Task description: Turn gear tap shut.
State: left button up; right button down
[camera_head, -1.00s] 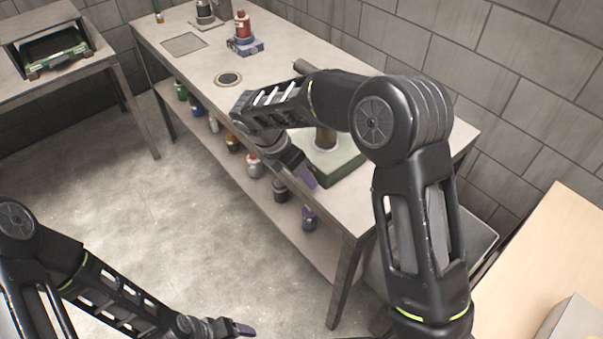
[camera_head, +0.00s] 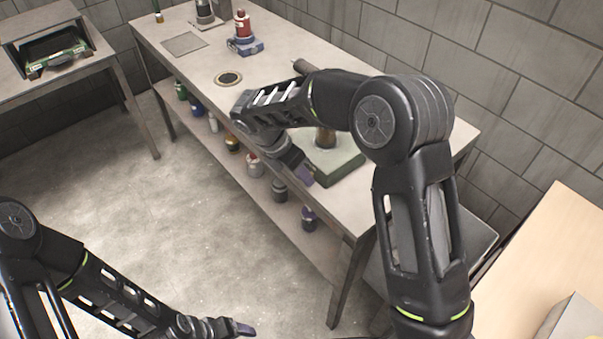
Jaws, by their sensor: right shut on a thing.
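The tap cannot be made out for certain. A green-grey block (camera_head: 340,163) with a brown upright post (camera_head: 325,138) stands on the grey workbench (camera_head: 215,62), partly hidden behind my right arm. My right gripper (camera_head: 305,176) is at the front left side of this block, low over the bench's front edge. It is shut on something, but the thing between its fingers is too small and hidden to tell. My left gripper (camera_head: 248,330) hangs over the floor at the bottom, away from the bench. Its finger opening cannot be made out.
A red bottle on a blue base (camera_head: 243,32) and a grey device (camera_head: 205,12) stand at the bench's far end. Several bottles fill the lower shelf. A wooden table (camera_head: 548,255) is at right.

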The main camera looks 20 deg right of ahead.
jog(key=t+b, duration=0.1)
jog(key=b, duration=0.1)
jog(key=t+b, duration=0.1)
jog(key=b, duration=0.1)
jog(key=t+y+b, duration=0.1)
jog(key=b, duration=0.1)
jog(key=shift+s+d+f+m+t, duration=0.15)
jog(key=shift+s+f+m+t, duration=0.15)
jog(key=shift+m, duration=0.1)
jog(key=shift+r+b, duration=0.2)
jog(key=shift+b, duration=0.1)
jog(key=shift+r+y, duration=0.15)
jog(key=shift+y, duration=0.15)
jog(key=c, duration=1.2)
grip_release()
jog(key=v, duration=0.7)
jog(key=shift+s+a+r+p, duration=0.2)
jog(key=shift+s+r+p, duration=0.05)
jog(key=shift+p, duration=0.1)
